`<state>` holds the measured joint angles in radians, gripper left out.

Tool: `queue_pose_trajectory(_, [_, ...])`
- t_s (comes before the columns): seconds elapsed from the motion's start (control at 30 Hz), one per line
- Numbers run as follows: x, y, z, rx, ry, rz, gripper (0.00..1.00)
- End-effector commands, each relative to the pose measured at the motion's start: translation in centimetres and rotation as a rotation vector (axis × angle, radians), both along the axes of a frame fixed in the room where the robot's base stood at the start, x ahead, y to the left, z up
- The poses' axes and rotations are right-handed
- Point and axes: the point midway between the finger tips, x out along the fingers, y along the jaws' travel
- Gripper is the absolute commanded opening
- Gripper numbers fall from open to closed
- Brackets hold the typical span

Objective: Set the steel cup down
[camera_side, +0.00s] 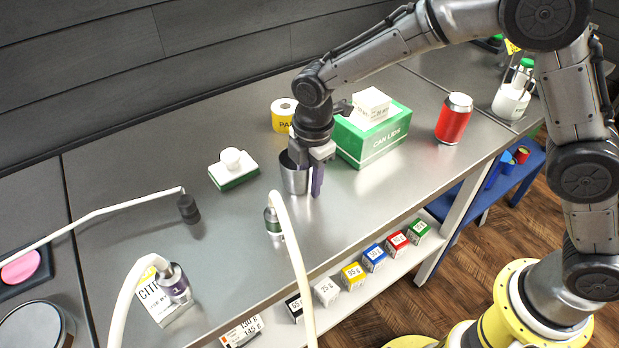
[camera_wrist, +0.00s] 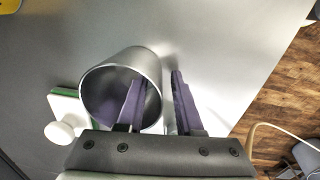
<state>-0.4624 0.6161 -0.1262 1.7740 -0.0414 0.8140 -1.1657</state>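The steel cup (camera_side: 293,178) stands upright on the steel bench, with its base appearing to rest on the bench top. In the wrist view the steel cup (camera_wrist: 100,97) shows its open mouth. My gripper (camera_side: 308,178) points down at the cup's right side. In the wrist view my gripper (camera_wrist: 156,82) has its two purple fingers spread apart. One finger reaches into the cup's mouth and the other is outside, so the right wall lies between them. Gaps show between wall and fingers. The inner finger is hidden in the side view.
A green-and-white box marked CAN LIDS (camera_side: 372,138) and a red can (camera_side: 454,119) stand to the right. A white-knobbed green block (camera_side: 233,170) is left of the cup. A bottle with a pale tube (camera_side: 273,221) stands close in front. Bare bench (camera_side: 120,185) lies further left.

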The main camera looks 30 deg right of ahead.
Motion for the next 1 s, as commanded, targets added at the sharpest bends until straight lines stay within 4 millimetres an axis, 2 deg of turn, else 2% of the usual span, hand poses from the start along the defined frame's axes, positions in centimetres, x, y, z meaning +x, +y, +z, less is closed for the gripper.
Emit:
queue_pose_trajectory(0.23, [0.0, 0.0, 0.2, 0.000, 0.000, 0.000, 0.35])
queue_pose_trajectory(0.37, [0.0, 0.0, 1.5, 0.001, -0.003, 0.000, 0.35])
queue_pose_trajectory(0.8, [-0.6, 0.0, 9.9, 0.001, -0.003, 0.001, 0.35])
queue_pose_trajectory(1.0, [-0.8, 0.0, 11.9, 0.000, 0.000, 0.001, 0.35])
